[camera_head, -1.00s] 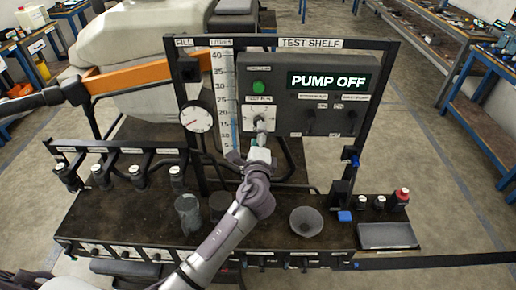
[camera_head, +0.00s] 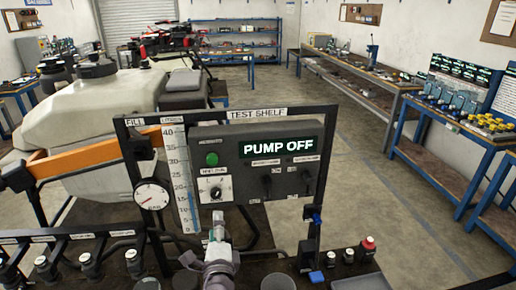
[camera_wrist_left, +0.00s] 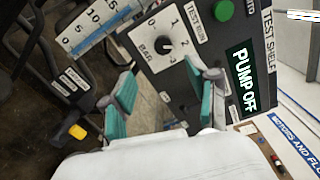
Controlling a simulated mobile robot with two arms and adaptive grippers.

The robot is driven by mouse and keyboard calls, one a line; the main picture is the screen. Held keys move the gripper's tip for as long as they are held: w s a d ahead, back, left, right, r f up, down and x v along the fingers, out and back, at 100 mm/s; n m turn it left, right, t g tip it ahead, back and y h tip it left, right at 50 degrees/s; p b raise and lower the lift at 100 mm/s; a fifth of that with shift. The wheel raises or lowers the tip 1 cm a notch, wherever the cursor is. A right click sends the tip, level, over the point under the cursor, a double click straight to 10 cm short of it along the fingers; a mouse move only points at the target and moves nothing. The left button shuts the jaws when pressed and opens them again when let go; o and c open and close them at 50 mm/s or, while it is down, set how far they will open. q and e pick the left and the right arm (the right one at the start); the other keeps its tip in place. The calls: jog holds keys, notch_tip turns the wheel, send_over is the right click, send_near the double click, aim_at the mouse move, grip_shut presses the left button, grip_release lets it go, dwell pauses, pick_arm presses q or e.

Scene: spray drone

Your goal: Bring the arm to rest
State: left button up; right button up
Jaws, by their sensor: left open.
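My left gripper (camera_head: 218,228) is in front of the test shelf panel, below the pressure dial (camera_head: 216,192). In the left wrist view its two teal fingers (camera_wrist_left: 162,100) stand apart with nothing between them. The dial, marked BAR, shows beyond the fingertips in that view (camera_wrist_left: 165,46), and the fingers appear clear of it. The pump display (camera_head: 279,147) reads PUMP OFF. My left arm is mostly cut off at the bottom of the head view. My right gripper is not in view.
A round gauge (camera_head: 151,194) and a litre scale (camera_head: 179,180) stand left of the panel. Nozzles (camera_head: 90,263) line the left of the bench. A white tank (camera_head: 90,110) is behind. The floor to the right is open.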

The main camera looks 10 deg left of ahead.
pick_arm(q)
jog(key=s+a+f+n+g, duration=0.3)
jog(key=s+f+n+g, duration=0.15)
jog(key=s+f, duration=0.2)
jog(key=s+a+f+n+g, duration=0.3)
jog(key=s+f+n, duration=0.2)
jog(key=s, duration=0.2)
jog(key=s+d+f+n+g+h, duration=0.25)
jog(key=s+n+g+h, duration=0.3)
jog(key=s, duration=1.15)
notch_tip(320, 180, down, 29)
jog(key=s+g+b, duration=0.1)
jog(key=g+b, duration=0.1)
jog(key=b, duration=0.2)
jog(key=s+a+f+b, duration=0.1)
jog(key=s+f+b, duration=0.1)
jog(key=s+f, duration=0.6)
jog(key=s+a+f+g+b, duration=0.1)
jog(key=s+a+f+b, duration=0.1)
jog(key=s+f, duration=0.7)
notch_tip(320, 180, down, 5)
jog(key=shift+s, duration=0.25)
